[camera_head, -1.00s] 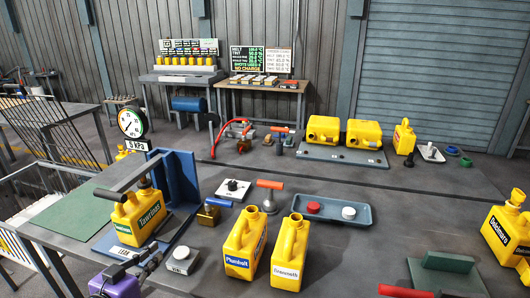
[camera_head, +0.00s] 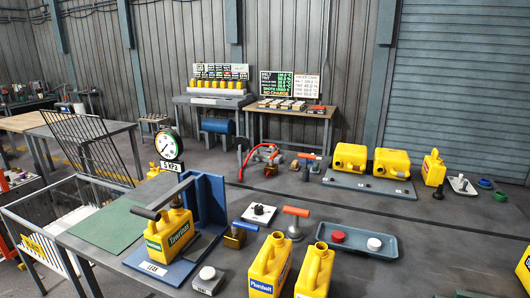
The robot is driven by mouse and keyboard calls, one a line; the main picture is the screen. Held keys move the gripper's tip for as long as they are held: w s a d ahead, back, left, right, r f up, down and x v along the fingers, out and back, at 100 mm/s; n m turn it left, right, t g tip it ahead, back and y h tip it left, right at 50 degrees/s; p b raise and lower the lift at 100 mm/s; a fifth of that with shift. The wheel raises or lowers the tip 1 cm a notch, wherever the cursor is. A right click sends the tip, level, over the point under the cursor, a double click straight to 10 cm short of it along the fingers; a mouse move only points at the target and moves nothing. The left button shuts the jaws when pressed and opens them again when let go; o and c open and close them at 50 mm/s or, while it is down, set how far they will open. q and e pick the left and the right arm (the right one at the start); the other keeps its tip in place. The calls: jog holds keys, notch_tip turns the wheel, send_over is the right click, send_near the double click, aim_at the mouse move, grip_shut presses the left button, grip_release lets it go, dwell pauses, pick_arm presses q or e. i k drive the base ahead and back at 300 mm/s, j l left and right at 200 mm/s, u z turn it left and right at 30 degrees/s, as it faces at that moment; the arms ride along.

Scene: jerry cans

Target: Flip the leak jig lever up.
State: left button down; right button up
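The leak jig is a blue fixture (camera_head: 210,196) with an upright back plate and a base labelled LEAK (camera_head: 153,268), at left centre. A yellow jerry can (camera_head: 170,234) with a green label stands upright in it. A grey bar with a dark end (camera_head: 160,203) slants over the can's top; I cannot tell whether it touches it. A small brass-coloured block with a blue handle (camera_head: 243,226) lying roughly level is at the jig's right side. I cannot tell which of these is the lever. Neither of my grippers is in view.
A round gauge (camera_head: 168,146) stands behind the jig. A small grey block with a white button (camera_head: 207,277) is in front. Two yellow cans (camera_head: 270,266) stand to the right, near an orange-handled tool (camera_head: 295,214) and a blue-grey tray (camera_head: 372,250). A green mat (camera_head: 112,225) lies left.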

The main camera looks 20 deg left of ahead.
aim_at(149, 213)
jog(key=u, duration=1.35)
